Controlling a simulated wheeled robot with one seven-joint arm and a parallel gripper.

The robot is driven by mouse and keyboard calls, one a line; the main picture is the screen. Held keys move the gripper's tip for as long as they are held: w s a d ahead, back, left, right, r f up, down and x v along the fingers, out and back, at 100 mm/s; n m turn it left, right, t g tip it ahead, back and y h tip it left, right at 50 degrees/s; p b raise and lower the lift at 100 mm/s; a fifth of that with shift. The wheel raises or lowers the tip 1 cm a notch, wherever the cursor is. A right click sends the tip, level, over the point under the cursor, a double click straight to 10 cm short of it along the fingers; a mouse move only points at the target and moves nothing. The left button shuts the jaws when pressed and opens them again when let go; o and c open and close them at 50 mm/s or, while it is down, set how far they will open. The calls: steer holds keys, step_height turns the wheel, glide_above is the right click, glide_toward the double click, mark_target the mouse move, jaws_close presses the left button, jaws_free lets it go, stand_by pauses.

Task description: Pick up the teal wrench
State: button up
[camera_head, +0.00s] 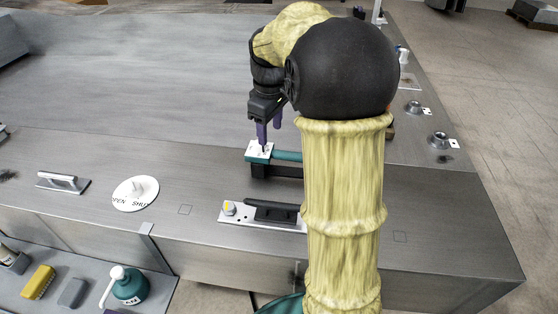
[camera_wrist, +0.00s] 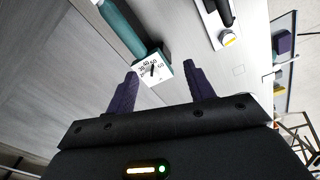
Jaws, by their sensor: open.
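The teal wrench (camera_head: 287,156) lies on a dark support on the grey metal worktop, with a white dial plate (camera_head: 259,151) at its left end. My arm hides its right part. In the wrist view the teal wrench (camera_wrist: 122,27) runs toward the top left, and its numbered dial faces the camera. My gripper (camera_head: 268,140) points down close to the dial end. In the wrist view the two purple fingers of my gripper (camera_wrist: 160,70) are apart, with the dial showing between and beyond their tips. Nothing is held, and I cannot tell whether a finger touches the dial.
A light plate with a black handle (camera_head: 270,211) lies in front of the wrench. A round OPEN/SHUT plate (camera_head: 136,194) and a grab handle (camera_head: 63,182) are to the left. A lower shelf holds a teal pump bottle (camera_head: 130,286) and a yellow block (camera_head: 38,282). The worktop behind is clear.

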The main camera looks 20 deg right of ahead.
steer(key=w+d+r+n+g+b, duration=0.1)
steer(key=w+d+r+n+b, duration=0.1)
steer(key=d+r, duration=0.3)
steer(key=shift+w+d+n, duration=0.5)
steer(key=shift+d+n, duration=0.4)
step_height(320, 180, down, 12)
steer(key=shift+f+p, duration=0.1)
steer(key=shift+p, duration=0.2)
steer(key=shift+a+f, duration=0.1)
